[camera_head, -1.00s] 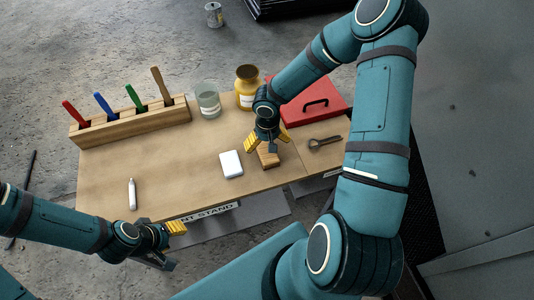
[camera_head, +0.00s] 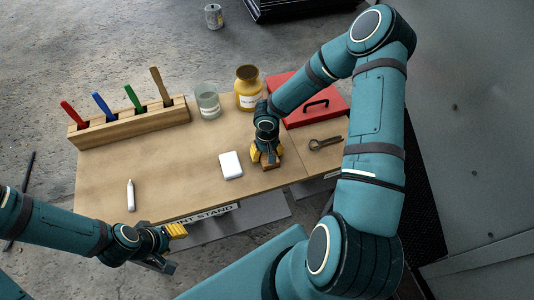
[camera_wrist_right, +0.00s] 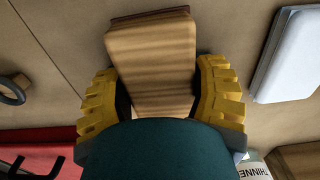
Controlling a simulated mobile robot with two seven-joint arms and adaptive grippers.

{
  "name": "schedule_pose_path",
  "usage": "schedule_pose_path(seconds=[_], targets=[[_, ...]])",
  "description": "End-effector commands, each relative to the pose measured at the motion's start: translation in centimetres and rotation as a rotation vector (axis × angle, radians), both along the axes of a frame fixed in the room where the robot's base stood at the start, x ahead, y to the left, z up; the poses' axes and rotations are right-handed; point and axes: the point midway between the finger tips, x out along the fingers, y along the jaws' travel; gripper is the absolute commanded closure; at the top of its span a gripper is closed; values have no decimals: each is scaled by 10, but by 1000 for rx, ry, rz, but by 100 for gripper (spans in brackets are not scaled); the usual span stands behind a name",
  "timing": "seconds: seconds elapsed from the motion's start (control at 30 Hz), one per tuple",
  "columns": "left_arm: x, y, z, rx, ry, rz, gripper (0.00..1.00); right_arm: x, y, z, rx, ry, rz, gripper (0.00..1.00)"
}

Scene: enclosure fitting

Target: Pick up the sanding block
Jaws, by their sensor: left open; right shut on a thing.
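The sanding block (camera_head: 269,166) is a small wooden block with a brown layer along one edge. It is on the bench top, mostly hidden under my right gripper in the head view. In the right wrist view, the block (camera_wrist_right: 152,60) lies between the yellow fingers. My right gripper (camera_head: 266,158) is shut on its two sides; it also shows in the wrist view (camera_wrist_right: 158,95). I cannot tell whether the block is clear of the bench. My left gripper (camera_head: 172,248) is open and empty, in front of the bench's near left edge.
A white box (camera_head: 231,165) lies just left of the block. A wrench-like tool (camera_head: 325,143) and a red case (camera_head: 306,102) are to the right. A yellow jar (camera_head: 248,90), a glass jar (camera_head: 207,102) and a wooden rack (camera_head: 130,124) line the back. The bench's left middle (camera_head: 155,165) is mostly clear.

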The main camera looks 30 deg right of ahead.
Motion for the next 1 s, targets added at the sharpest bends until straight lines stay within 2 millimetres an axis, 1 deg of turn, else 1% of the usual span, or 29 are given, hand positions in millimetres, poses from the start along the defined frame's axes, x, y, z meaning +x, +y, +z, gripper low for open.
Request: schedule_pose_path(seconds=[0.17,0.27,0.37,0.6,0.7,0.83,1.0], targets=[[0,0,0,0,0,0,53,0,0,0,0,-1,0,77],[0,0,1,0,-1,0,53,1,0,5,-1,-2,0,77],[1,0,4,0,-2,2,53,1,0,17,-2,-3,1,77],[4,1,14,2,-8,6,53,1,-1,64,-3,-3,0,77],[5,1,17,2,-11,8,53,1,-1,81,-3,-2,0,77],[6,1,20,3,-13,10,53,0,0,95,-1,-2,1,77],[6,1,21,4,-15,11,53,0,0,100,0,0,1,77]])
